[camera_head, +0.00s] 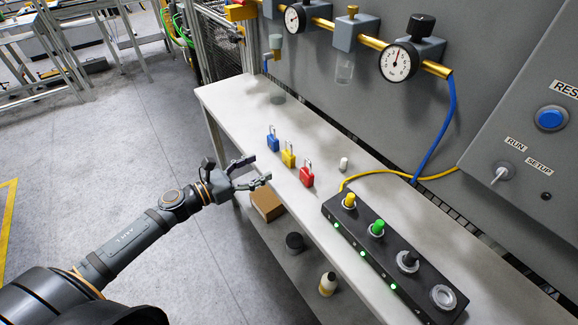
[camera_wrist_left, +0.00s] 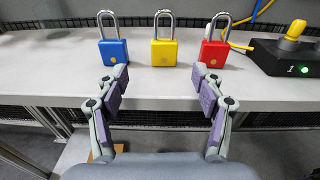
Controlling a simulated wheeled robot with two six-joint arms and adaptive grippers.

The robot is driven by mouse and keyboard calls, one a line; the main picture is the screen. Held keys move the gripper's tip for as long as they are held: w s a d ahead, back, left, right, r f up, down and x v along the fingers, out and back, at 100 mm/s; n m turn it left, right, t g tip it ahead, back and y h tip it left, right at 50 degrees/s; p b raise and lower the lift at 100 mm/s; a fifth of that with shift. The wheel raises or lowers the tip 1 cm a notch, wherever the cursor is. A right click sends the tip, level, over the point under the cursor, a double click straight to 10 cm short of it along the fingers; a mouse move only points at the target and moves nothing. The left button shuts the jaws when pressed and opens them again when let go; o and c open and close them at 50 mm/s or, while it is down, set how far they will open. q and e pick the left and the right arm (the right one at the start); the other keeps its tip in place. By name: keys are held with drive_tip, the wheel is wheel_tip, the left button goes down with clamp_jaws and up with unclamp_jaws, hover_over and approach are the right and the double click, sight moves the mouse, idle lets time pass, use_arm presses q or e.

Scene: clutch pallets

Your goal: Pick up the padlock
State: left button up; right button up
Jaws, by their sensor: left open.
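Three padlocks with upright grey shackles stand in a row on the white bench. The blue padlock (camera_head: 273,141) is at the left, the yellow padlock (camera_head: 288,157) in the middle, the red padlock (camera_head: 307,176) at the right. In the left wrist view the blue padlock (camera_wrist_left: 113,45), yellow padlock (camera_wrist_left: 164,45) and red padlock (camera_wrist_left: 214,45) stand apart beyond the fingers. My left gripper (camera_head: 258,171) is open and empty, just off the bench's front edge, with the yellow padlock roughly ahead between its fingertips (camera_wrist_left: 160,82). My right gripper is not in view.
The bench top (camera_head: 240,99) is clear left of the padlocks. A black button box (camera_head: 390,255) stands at the right, with a small white cylinder (camera_head: 343,163) behind the padlocks. Below are a cardboard box (camera_head: 266,204) and a bottle (camera_head: 327,284) on a lower shelf. Gauges and pipes line the wall.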

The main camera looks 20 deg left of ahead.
sight(285, 156)
use_arm(q)
drive_tip(key=shift+m, duration=0.3)
drive_tip(key=x, duration=0.1)
drive_tip(key=p+x, duration=0.1)
drive_tip(key=x, duration=0.2)
drive_tip(key=shift+w+d+r+p, duration=0.2)
drive_tip(key=shift+d+r+p, duration=0.1)
drive_tip(key=shift+d+r, duration=0.1)
drive_tip(key=shift+w+d+f, duration=0.2)
drive_tip(key=shift+w+d, duration=0.05)
drive_tip(key=shift+w, duration=0.05)
drive_tip(key=shift+w+d+r, duration=0.1)
drive_tip(key=shift+w+d, duration=0.05)
drive_tip(key=shift+w, duration=0.05)
drive_tip(key=p+x, duration=0.2)
drive_tip(key=x, duration=0.2)
drive_tip(key=shift+w+d+f, duration=0.25)
drive_tip(key=shift+d+f, duration=0.05)
drive_tip(key=shift+d, duration=0.05)
drive_tip(key=shift+a, duration=0.1)
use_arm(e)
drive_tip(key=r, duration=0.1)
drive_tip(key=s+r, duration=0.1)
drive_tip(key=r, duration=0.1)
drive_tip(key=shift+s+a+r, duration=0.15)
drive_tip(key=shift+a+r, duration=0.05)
use_arm(q)
drive_tip(key=shift+s, duration=0.1)
drive_tip(key=shift+c, duration=0.4)
